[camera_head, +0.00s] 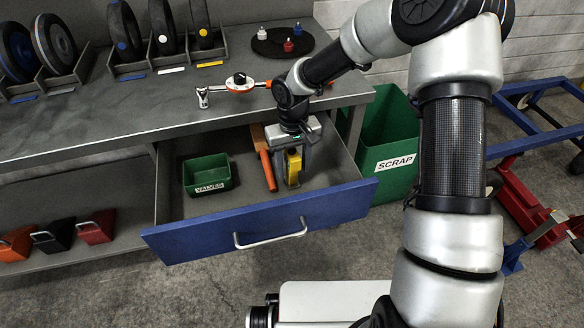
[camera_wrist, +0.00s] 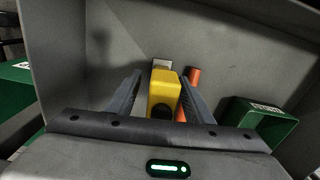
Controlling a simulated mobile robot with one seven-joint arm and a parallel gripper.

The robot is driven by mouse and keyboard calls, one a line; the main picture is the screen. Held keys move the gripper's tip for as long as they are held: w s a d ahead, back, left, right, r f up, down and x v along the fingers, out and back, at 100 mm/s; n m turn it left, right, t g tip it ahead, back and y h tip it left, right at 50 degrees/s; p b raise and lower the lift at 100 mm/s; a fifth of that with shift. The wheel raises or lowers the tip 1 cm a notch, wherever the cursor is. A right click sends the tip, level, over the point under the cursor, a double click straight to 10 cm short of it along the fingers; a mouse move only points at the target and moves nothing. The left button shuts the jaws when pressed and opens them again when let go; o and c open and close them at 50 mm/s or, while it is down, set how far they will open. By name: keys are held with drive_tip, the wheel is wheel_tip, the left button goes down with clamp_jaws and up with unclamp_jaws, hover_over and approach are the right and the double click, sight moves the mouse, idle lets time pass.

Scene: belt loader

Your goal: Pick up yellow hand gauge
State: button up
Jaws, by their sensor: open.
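The yellow hand gauge (camera_head: 293,166) is in the open blue-fronted drawer (camera_head: 262,224), toward its right side. In the wrist view the gauge (camera_wrist: 163,92) is a yellow block with a dark round part at its near end. My gripper (camera_head: 293,170) is down inside the drawer at the gauge. In the wrist view my gripper (camera_wrist: 160,88) is open, with one finger on each side of the gauge. A gap shows at the left finger; whether the right finger touches cannot be told.
An orange-handled tool (camera_head: 267,169) lies close beside the gauge; its handle (camera_wrist: 193,77) is near my right finger in the wrist view. A green bin (camera_head: 208,174) sits left in the drawer. The workbench (camera_head: 150,112) overhangs behind. A green scrap bin (camera_head: 392,140) stands right.

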drive_tip(key=shift+a+f, duration=0.15)
drive_tip(key=shift+f, duration=1.35)
clamp_jaws()
drive_tip(key=shift+w+r, duration=0.1)
drive_tip(key=shift+r, duration=0.05)
